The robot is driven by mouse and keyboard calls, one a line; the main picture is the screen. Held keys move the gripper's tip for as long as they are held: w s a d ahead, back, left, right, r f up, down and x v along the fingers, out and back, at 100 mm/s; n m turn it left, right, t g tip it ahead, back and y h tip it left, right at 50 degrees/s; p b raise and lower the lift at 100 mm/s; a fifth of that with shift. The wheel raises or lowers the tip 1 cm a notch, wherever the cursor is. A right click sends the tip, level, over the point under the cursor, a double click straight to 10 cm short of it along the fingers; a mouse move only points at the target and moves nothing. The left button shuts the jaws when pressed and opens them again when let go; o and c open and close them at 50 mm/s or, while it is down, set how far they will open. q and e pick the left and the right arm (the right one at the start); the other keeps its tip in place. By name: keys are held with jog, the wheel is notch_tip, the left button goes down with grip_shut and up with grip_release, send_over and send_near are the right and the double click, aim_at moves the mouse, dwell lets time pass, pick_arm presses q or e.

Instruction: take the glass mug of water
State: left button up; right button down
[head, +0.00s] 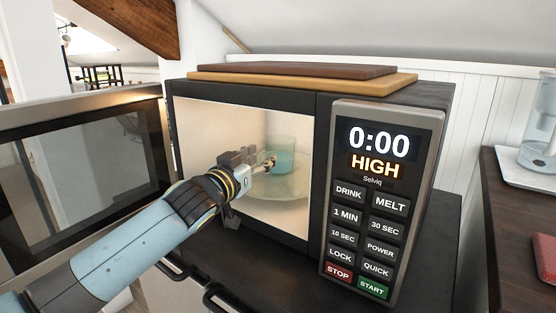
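The glass mug of water (285,153) stands upright on the glass turntable (290,190) inside the lit microwave (220,115). The mug looks clear with pale blue-green water. My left gripper (267,163) reaches in through the open front, with its fingertips at the mug's left side, where they overlap it in the picture. I cannot tell whether the fingers touch the mug or its handle, nor how far apart they are. The microwave door (82,155) is swung wide open to the left. My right gripper is not in view.
The control panel (384,200) shows 0:00 and HIGH. Two boards (300,75) lie stacked on the microwave. On the right, a dark counter (505,225) holds a white tray (515,172) with a clear vessel (540,135) and a red item (549,258). The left arm passes close by the open door.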

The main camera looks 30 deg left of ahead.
pick_arm(q)
grip_shut()
jog(key=shift+r, duration=0.1)
dwell(0.4)
